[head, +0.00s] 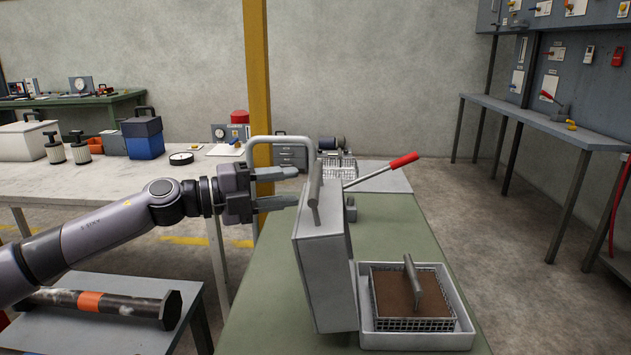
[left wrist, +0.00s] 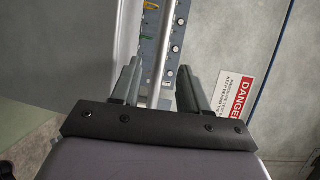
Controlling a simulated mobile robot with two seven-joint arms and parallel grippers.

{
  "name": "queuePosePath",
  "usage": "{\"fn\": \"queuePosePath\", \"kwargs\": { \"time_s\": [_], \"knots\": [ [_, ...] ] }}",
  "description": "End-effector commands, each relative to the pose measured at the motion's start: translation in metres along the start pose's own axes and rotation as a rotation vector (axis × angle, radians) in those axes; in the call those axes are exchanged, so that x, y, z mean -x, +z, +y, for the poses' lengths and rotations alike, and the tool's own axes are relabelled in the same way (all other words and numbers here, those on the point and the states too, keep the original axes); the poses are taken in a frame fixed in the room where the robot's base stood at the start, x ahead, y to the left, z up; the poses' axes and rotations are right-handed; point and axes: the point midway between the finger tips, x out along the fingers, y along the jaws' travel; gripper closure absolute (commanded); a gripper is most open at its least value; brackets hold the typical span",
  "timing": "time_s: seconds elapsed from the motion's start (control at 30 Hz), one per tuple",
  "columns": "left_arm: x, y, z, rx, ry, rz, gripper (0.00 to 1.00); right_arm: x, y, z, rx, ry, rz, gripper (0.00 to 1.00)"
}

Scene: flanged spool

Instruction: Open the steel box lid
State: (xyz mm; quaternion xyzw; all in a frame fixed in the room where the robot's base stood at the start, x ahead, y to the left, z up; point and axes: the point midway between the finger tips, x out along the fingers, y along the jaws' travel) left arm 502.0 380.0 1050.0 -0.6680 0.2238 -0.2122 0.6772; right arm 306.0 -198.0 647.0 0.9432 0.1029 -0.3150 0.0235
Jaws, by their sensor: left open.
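The steel box (head: 463,318) is a pale grey open box on the green bench top. A wire basket with a brown block and a grey bar handle shows inside it. Its lid (head: 328,285) stands near upright at the box's left side, with a thick grey bar at its top edge. A silver loop handle (head: 279,138) sticks out to the left of the lid's top. My left gripper (head: 284,188) is open at this loop, left of the lid. In the left wrist view a silver rod (left wrist: 164,50) runs between its spread fingers (left wrist: 158,85). Whether they touch it, I cannot tell.
A lever with a red grip (head: 402,160) rises behind the lid. A white table (head: 110,180) with a blue box (head: 143,138) is at the left. A yellow post (head: 257,80) stands behind my gripper. A grey shelf (head: 100,318) holds a dark bar at lower left.

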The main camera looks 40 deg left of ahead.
Motion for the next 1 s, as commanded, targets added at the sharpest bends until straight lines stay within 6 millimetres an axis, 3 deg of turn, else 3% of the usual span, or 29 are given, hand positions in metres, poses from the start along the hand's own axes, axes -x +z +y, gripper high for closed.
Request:
{"fn": "queuePosePath", "kwargs": {
  "time_s": [1.0],
  "knots": [
    [-0.061, 0.000, -0.002, 0.000, -0.001, 0.001, 0.56, 0.014, -0.014, 0.002, 0.005, 0.013, 0.009, 0.57]
  ]
}}
